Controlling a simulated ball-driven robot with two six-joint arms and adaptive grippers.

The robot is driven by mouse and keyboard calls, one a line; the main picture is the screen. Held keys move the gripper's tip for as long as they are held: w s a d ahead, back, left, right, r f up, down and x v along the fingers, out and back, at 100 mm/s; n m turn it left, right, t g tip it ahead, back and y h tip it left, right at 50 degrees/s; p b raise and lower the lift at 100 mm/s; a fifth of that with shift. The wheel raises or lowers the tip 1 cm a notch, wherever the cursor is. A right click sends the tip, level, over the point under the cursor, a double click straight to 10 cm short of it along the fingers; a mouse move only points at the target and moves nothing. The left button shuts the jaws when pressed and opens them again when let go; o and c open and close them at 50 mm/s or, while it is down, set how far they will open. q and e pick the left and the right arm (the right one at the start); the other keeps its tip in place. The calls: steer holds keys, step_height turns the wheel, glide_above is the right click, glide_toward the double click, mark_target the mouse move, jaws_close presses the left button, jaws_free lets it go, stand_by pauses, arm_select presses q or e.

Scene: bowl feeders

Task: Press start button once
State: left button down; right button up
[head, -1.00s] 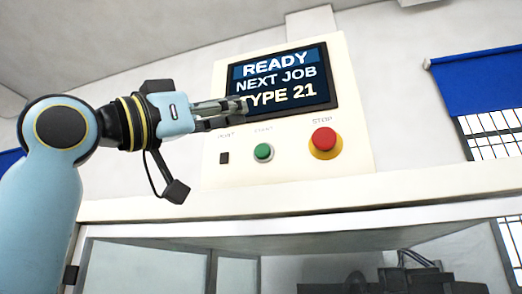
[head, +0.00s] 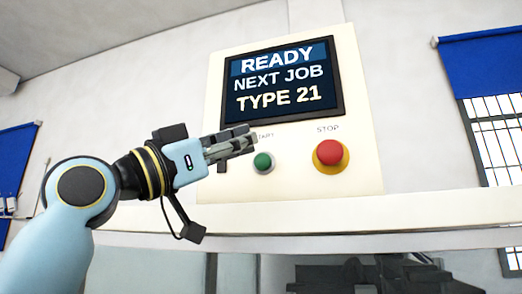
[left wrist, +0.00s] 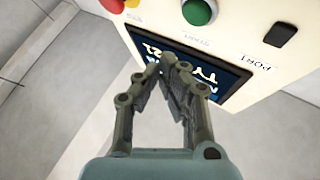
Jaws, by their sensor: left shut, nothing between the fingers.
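The green start button (head: 263,162) sits on the cream control panel (head: 215,100), under a label partly hidden by my gripper. It also shows at the top of the left wrist view (left wrist: 199,11). My left gripper (head: 252,139) is shut and empty. In the head view its fingertips appear just above and left of the green button; I cannot tell the exact gap to the panel. In the left wrist view the closed fingertips (left wrist: 168,62) show over the screen, apart from the button. My right gripper is not in view.
A red stop button (head: 330,153) on a yellow base sits right of the green one. The screen (head: 284,80) reads READY, NEXT JOB, TYPE 21. A black port (left wrist: 280,34) lies beside the button. A white ledge (head: 440,207) runs below the panel.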

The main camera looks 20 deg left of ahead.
mark_target(263, 162)
arm_select(q)
steer(key=w+b, duration=0.1)
steer(key=w, duration=0.2)
steer(key=shift+w+d+f, duration=0.1)
steer(key=shift+w+d, duration=0.05)
steer(key=shift+w, duration=0.25)
stand_by(0.9)
steer(key=shift+w, duration=0.15)
steer(key=shift+w, duration=0.3)
stand_by(0.5)
